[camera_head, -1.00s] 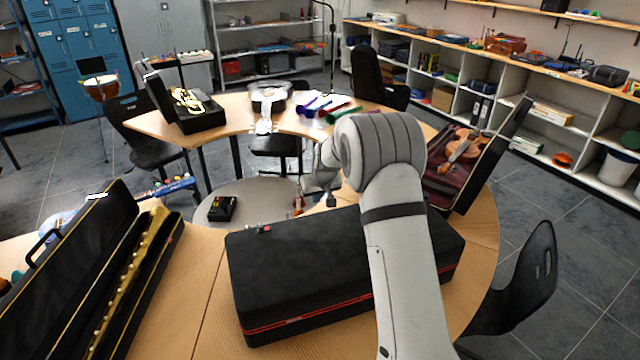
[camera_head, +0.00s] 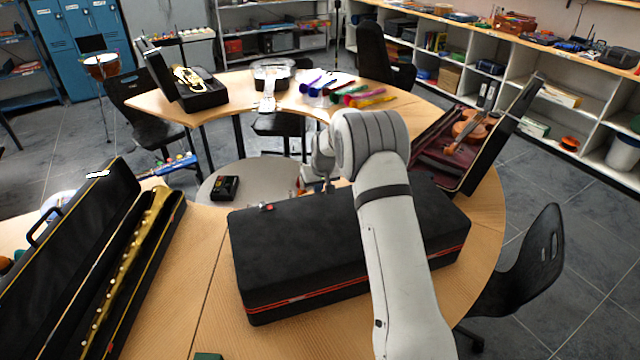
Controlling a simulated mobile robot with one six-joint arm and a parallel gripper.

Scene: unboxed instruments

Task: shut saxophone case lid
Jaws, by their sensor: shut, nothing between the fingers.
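A large black case (camera_head: 300,250) with a red seam lies shut on the near table, its lid down. No instrument shows in it, so I cannot tell by sight what it holds. My gripper (camera_head: 328,189) is small in view, shut and empty, at the far side of this case. My arm hides part of the case's right half. Whether the fingers touch the lid is too small to tell. At the left, a long black case (camera_head: 70,235) stands open with a straight golden keyed instrument (camera_head: 132,250) in it.
A violin case (camera_head: 490,150) stands open at the right of the curved table. Another open case (camera_head: 200,98) with a brass instrument is on the far left table. Coloured tubes (camera_head: 355,96) lie at the back. A black chair (camera_head: 525,275) stands at the right.

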